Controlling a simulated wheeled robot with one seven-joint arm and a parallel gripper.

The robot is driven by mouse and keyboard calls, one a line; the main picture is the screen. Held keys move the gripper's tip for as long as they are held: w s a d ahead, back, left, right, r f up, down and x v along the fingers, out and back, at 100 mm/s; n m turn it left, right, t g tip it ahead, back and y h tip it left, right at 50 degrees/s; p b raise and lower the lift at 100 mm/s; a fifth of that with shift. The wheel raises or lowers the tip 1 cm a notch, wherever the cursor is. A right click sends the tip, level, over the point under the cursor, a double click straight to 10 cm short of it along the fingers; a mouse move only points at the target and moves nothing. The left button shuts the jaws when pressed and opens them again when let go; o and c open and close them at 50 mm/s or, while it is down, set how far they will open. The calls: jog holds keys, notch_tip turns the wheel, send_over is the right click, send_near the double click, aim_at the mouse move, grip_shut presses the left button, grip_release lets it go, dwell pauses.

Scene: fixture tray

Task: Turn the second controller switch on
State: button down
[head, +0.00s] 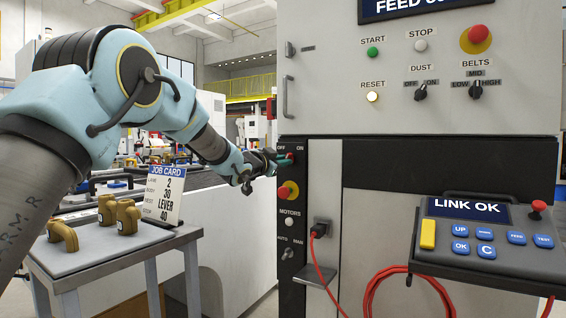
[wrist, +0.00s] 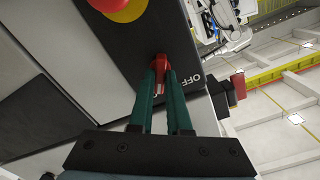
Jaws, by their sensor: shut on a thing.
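A red switch knob (head: 290,156) sits at the top of the black control strip (head: 291,215), under OFF and ON labels. My gripper (head: 284,160) reaches it from the left. In the wrist view, the teal fingers of my gripper (wrist: 160,78) are shut on the red switch knob (wrist: 160,62), and part of an OFF label shows to its right. The fingers hide most of the knob, so I cannot tell which way it points. Lower on the strip are an AUTO/MAN switch (head: 287,254) and a white MOTORS button (head: 289,222).
A red emergency button on yellow (head: 288,191) sits just below the switch. The white panel above holds a DUST switch (head: 420,92) and a BELTS switch (head: 475,90). A red cable (head: 378,285) hangs at right. A job card (head: 163,196) stands on the left table.

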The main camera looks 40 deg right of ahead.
jog(key=c, duration=0.9)
grip_release()
jog(key=shift+o, duration=0.2)
jog(key=b+v, duration=0.1)
jog(key=v, duration=1)
